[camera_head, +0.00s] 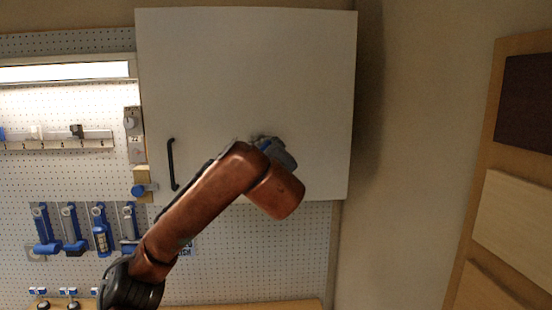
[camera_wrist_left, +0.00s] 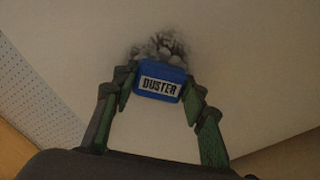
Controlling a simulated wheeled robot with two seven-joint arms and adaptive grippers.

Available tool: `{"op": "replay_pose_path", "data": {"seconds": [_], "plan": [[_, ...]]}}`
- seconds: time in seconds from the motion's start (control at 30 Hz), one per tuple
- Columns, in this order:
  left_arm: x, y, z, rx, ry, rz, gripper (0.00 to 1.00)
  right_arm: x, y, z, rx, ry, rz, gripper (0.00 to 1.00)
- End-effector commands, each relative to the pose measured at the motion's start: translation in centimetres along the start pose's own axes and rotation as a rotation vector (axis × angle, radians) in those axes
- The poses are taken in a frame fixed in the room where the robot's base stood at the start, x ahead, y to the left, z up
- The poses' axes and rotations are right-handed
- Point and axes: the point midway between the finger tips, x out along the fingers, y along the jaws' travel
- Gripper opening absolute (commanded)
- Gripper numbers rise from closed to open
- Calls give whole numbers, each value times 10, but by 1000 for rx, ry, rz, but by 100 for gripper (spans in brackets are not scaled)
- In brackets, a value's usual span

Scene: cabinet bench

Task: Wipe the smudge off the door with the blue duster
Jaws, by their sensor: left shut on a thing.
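The white cabinet door (camera_head: 245,75) is closed and fills the upper middle of the head view, with a black handle at its left side. In the left wrist view, a dark grey smudge (camera_wrist_left: 160,44) is on the pale door surface just beyond the blue duster (camera_wrist_left: 161,72). My left gripper (camera_wrist_left: 159,92) is shut on the duster, whose white label reads DUSTER. The duster is at or very near the door; I cannot tell whether it touches. In the head view my arm hides most of the gripper and the smudge area. My right gripper is not in view.
A pegboard (camera_head: 80,180) carries several blue-handled tools (camera_head: 100,230) below a lit lamp (camera_head: 65,71). The black door handle (camera_head: 172,165) stands out left of my forearm. A wooden panel unit (camera_head: 510,200) stands at the right. The door's right side is clear.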

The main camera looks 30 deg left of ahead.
Motion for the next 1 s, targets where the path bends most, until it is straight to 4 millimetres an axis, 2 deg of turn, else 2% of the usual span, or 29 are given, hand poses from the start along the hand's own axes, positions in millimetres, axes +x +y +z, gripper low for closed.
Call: {"op": "replay_pose_path", "data": {"seconds": [0.03, 0.27, 0.7, 1.0], "plan": [[1, 6, 2, 0, -1, 3, 13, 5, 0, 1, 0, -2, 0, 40], [0, 10, 10, -1, -2, 1, 13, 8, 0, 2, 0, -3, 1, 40], [0, 32, 31, 1, -1, 1, 13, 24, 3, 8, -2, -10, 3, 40], [-1, 21, 44, 0, -1, -2, 13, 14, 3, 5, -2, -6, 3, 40]]}}
